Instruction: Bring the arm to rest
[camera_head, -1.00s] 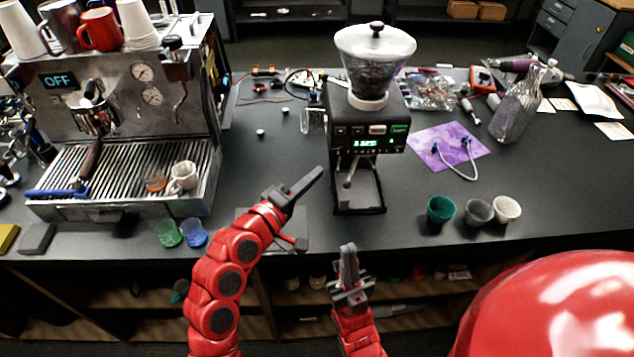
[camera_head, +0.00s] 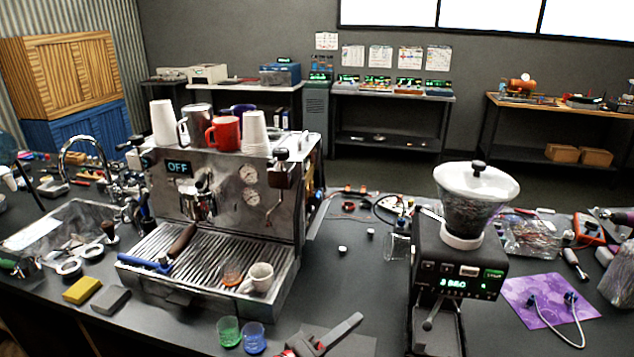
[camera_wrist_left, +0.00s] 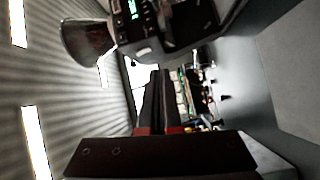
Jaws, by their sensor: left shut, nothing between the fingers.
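My left gripper (camera_head: 340,334) is at the bottom of the head view, over the front of the dark counter. It lies between the espresso machine (camera_head: 225,200) and the coffee grinder (camera_head: 455,275). Its fingers are shut together with nothing between them. They also show shut in the left wrist view (camera_wrist_left: 158,100), with part of the grinder (camera_wrist_left: 135,25) above them. Most of the left arm is below the head view's edge. My right gripper is not in view.
A purple mat (camera_head: 520,295) with a cable lies right of the grinder. Counter between the machine and grinder is mostly clear. A sink (camera_head: 60,235) is at the left.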

